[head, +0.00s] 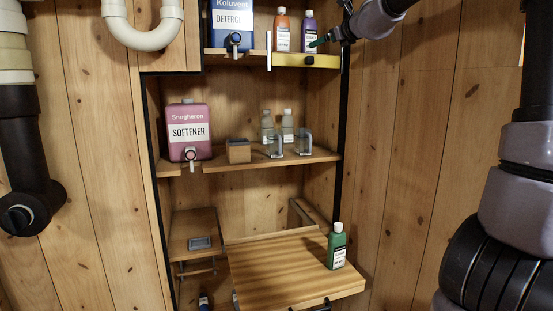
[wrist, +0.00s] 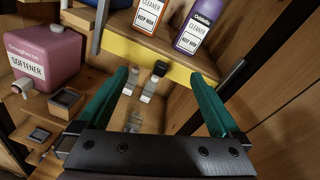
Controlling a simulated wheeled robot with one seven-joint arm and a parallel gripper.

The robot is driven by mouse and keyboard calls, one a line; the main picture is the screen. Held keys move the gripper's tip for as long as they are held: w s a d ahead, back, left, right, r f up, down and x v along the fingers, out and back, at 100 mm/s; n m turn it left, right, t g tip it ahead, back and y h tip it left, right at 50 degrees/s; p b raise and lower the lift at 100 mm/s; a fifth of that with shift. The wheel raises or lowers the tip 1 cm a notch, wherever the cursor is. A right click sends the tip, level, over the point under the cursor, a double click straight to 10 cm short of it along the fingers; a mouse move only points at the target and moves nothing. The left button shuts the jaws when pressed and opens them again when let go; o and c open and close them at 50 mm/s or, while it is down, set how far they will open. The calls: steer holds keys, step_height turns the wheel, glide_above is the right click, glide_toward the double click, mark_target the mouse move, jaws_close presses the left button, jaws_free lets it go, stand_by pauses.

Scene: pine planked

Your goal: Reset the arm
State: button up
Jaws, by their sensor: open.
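My gripper (wrist: 160,76) is open, its two green fingers spread apart with nothing held between them. In the head view my gripper (head: 319,42) shows small at the upper right, in front of the top shelf. In the wrist view a black knob (wrist: 160,68) on a yellow front (wrist: 128,50) appears between the fingertips; I cannot tell how far beyond them it lies. The yellow front (head: 290,60) is also at the top shelf in the head view. My arm comes in from the upper right.
An orange bottle (head: 282,31) and a purple bottle (head: 308,32) stand behind the yellow front. A blue detergent container (head: 228,28) is left of them. A pink softener container (head: 188,131) stands on the middle shelf. A green bottle (head: 337,247) stands on the lower wooden board (head: 280,270).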

steer(key=s+a+f+n+g, duration=0.2)
steer(key=s+a+f+n, duration=0.2)
steer(key=s+f+n, duration=0.25)
steer(key=s+a+f+n+g, duration=0.3)
steer(key=s+f+n, duration=0.3)
steer(key=s+n, duration=0.15)
steer(key=s+d+f+n+g+h, duration=0.1)
steer(key=s+d+f+n, duration=0.2)
steer(key=s+d, duration=0.2)
steer(key=s+d+f+n+g+h, duration=0.1)
steer(key=s+d+f+n+h, duration=0.1)
steer(key=s, duration=1)
steer(key=s+d+f+n+g+h, duration=0.1)
steer(key=s+d+f+n, duration=0.3)
steer(key=s+d+f, duration=0.2)
steer(key=s+d, duration=0.2)
steer(key=s, duration=0.1)
steer(key=shift+d+n+g+h, duration=0.25)
steer(key=shift+n+g+h, duration=0.05)
steer(key=shift+s+r, duration=0.1)
